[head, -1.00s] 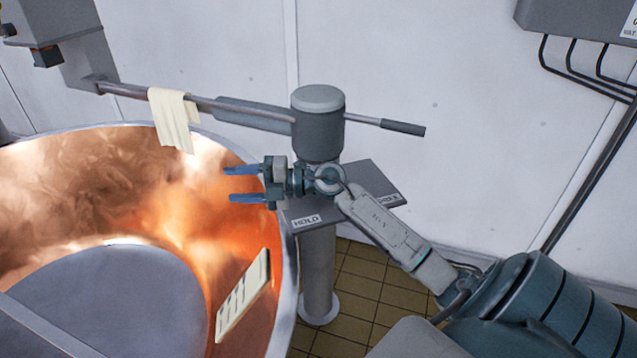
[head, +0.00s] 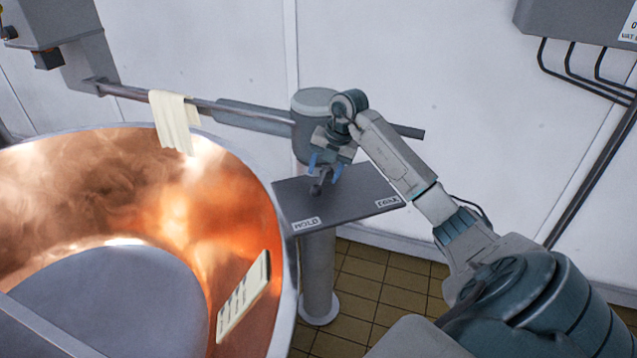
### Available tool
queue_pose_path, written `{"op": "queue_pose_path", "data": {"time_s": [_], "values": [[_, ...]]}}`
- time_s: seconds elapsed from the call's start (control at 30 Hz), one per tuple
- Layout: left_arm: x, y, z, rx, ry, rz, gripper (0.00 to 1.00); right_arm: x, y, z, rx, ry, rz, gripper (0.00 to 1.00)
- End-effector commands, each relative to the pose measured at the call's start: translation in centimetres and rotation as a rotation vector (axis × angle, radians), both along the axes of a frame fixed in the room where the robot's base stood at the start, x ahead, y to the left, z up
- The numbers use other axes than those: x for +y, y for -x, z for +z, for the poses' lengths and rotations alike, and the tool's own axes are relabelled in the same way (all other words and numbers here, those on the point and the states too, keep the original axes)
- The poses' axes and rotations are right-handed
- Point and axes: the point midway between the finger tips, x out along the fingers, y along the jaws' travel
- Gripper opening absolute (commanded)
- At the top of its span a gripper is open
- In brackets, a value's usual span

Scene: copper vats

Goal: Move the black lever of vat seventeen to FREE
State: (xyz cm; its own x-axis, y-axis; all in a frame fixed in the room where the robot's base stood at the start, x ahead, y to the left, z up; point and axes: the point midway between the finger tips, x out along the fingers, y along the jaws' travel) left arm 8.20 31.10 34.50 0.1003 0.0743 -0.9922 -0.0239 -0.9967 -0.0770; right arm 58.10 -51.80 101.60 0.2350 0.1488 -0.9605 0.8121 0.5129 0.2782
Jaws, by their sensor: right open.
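A grey plate (head: 350,203) sits on the post beside the copper vat (head: 215,215). It has a HOLD label (head: 306,224) at its front left corner and another small label (head: 388,201) at its right corner, hard to read. A small dark lever (head: 316,189) with a round knob stands on the plate, nearer the HOLD side. My right gripper (head: 325,169) points down over the plate, open, with its blue fingertips close to the lever. I cannot tell whether they touch it or straddle it. My left gripper is out of view.
The grey post head (head: 314,101) stands just behind my right gripper, with a long bar (head: 240,116) running left from it. A pale cloth (head: 174,122) hangs on the bar. A slotted pale paddle (head: 243,297) is at the vat's right side. A cabinet (head: 580,18) is at the upper right.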

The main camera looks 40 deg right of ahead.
Motion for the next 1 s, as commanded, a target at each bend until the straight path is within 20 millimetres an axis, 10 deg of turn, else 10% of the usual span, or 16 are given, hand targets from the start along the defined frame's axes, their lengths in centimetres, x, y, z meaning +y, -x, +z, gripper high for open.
{"op": "queue_pose_path", "data": {"time_s": [0.3,0.7,1.0], "values": [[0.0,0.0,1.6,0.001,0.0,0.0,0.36,0.8,-1.2,-4.8,0.001,-0.003,0.001,0.5],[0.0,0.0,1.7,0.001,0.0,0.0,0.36,0.9,-1.4,-5.8,-0.001,0.0,0.002,0.5],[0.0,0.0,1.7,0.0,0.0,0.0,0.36,0.9,-1.4,-5.8,-0.001,0.0,0.002,0.0]]}}
